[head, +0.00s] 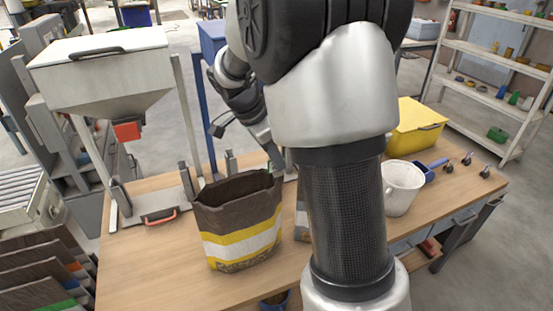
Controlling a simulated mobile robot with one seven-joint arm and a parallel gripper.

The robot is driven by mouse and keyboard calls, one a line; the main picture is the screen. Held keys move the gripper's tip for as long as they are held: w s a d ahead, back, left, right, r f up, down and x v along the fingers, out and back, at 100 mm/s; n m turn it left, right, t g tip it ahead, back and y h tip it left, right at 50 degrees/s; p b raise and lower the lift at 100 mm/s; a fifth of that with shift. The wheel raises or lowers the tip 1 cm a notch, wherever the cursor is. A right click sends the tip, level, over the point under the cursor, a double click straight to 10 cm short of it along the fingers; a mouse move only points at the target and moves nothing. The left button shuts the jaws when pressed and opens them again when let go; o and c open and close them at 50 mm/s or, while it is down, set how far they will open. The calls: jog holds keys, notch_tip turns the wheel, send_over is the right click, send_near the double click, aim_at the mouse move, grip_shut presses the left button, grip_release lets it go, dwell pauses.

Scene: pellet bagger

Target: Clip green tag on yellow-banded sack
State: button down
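The yellow-banded sack (241,236) stands upright with its top open on the wooden workbench. It is brown, with yellow bands above and below a white one. My gripper (274,163) is pointed down at the sack's right rear rim. A small green sliver (269,169), which may be the green tag, shows at that rim beside the fingertips. It is too small to tell whether the fingers hold it or whether it is on the sack. The finger gap cannot be made out.
My arm hides the bench's middle and most of another sack (302,218). A white bucket (403,187), blue scoop (431,170) and yellow bin (417,126) are at right. A hopper (105,70) stands back left. Bare bench (150,265) lies left of the banded sack.

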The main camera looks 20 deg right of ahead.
jog(key=shift+s+a+f, duration=0.1)
jog(key=shift+s+f, duration=0.15)
jog(key=shift+f, duration=0.25)
dwell(0.4)
jog(key=c, duration=1.9)
grip_release()
jog(key=shift+w+a+r, duration=0.1)
jog(key=shift+a+r, duration=0.05)
jog(key=shift+r, duration=0.15)
jog(key=v, duration=1.7)
jog(key=shift+d+r, duration=0.3)
jog(key=s+a+f+n+t+y+p, duration=0.1)
jog(key=s+a+n+t+y, duration=0.1)
jog(key=s+n, duration=0.6)
jog(key=s+a+f+n+t+y+p, duration=0.2)
jog(key=s+n+t, duration=0.1)
jog(key=s+n, duration=0.6)
jog(key=s, duration=0.4)
jog(key=shift+y, duration=0.3)
